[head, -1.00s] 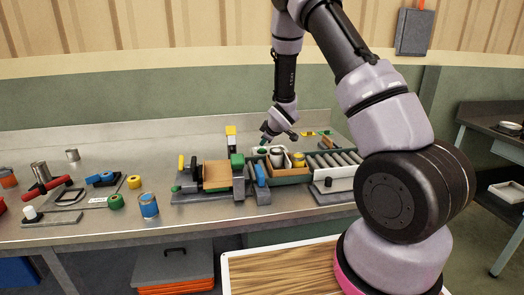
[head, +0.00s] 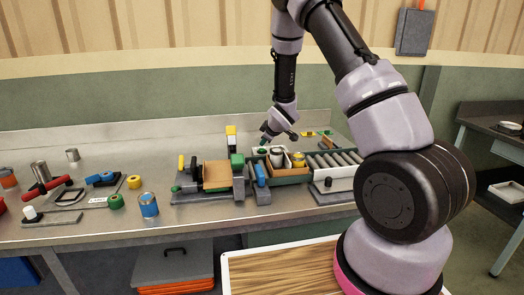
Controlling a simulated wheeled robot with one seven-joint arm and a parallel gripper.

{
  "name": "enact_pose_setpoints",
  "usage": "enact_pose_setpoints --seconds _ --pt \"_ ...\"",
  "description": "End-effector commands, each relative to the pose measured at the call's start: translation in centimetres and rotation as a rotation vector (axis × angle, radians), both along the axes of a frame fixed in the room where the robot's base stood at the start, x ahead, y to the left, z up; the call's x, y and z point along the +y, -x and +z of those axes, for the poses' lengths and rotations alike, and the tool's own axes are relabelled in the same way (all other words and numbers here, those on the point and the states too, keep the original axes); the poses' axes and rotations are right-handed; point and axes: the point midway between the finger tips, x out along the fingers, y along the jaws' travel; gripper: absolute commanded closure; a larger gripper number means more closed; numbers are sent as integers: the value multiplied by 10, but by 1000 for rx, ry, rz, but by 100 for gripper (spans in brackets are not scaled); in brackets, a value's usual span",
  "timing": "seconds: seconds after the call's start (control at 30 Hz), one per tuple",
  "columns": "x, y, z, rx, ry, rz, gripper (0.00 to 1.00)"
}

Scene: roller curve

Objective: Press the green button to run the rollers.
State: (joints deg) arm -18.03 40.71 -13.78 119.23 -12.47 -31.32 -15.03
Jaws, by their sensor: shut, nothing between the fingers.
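My gripper (head: 265,139) hangs over the back of the roller line in the head view, fingers shut and empty, pointing down and left. A small green round piece (head: 262,150), which looks like the green button, is just below the fingertips. The view is too small to tell whether they touch it. The rollers (head: 335,161) are a row of grey cylinders to the right. Beside the gripper, a green tray (head: 290,179) holds a pale cup-like piece (head: 277,157) and a yellow piece (head: 298,159).
A cardboard box (head: 216,174) and a green-topped grey post (head: 238,168) stand left of the tray. A blue piece (head: 260,174) is in front. A yellow-and-white post (head: 231,134) rises behind. A blue can (head: 148,204) and loose tools occupy the bench's left.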

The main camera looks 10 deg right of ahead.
Motion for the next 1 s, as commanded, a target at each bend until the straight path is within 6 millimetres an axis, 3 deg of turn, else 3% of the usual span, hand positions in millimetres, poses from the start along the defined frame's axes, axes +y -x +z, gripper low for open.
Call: enact_pose_setpoints --seconds 1.0 --pt "0 0 -10 0 0 0 100"
